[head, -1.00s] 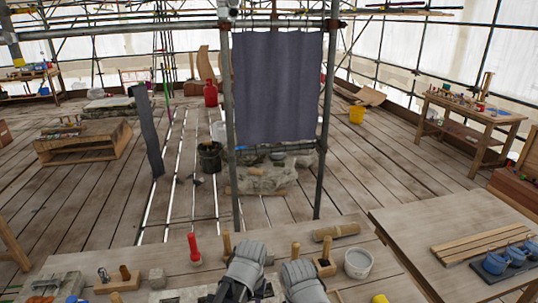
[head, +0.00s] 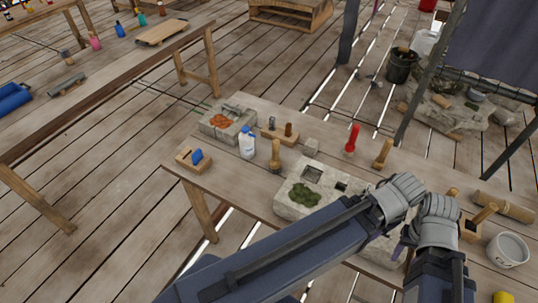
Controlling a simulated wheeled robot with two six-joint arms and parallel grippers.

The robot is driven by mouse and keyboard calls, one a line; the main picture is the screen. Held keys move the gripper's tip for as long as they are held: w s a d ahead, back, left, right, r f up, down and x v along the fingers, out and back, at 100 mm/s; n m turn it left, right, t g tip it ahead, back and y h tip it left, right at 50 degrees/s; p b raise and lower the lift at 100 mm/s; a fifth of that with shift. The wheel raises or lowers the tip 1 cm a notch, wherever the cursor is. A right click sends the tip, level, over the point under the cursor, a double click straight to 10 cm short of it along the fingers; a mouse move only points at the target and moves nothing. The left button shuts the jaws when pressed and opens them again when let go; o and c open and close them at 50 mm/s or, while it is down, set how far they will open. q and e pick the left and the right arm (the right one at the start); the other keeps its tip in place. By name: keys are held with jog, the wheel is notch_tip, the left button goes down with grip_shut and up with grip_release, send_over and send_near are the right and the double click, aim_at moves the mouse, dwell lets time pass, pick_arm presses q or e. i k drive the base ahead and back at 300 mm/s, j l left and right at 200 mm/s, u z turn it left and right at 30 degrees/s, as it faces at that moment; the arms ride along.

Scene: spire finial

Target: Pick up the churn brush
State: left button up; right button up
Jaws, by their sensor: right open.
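A wooden-handled tool with a darker wide foot, which looks like the churn brush (head: 275,154), stands upright on the workbench (head: 232,179), just behind the mossy stone block. A similar wooden handle (head: 383,153) stands farther right behind the block, so I cannot be sure which is the brush. My right gripper (head: 401,248) shows as dark fingers below the grey arm joints, over the right end of the stone block. It is open, holds nothing that I can see, and is well right of the tool. My left arm crosses from the bottom; its gripper does not show.
The mossy stone block (head: 305,194) lies in front of the tools. A white-blue bottle (head: 247,143), a stone tray (head: 228,122), a red-handled tool (head: 351,139) and a blue-topped wooden block (head: 194,157) stand nearby. A white bucket (head: 508,250) is at the right.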

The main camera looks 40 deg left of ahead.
aim_at(275, 163)
jog(key=u, duration=1.4)
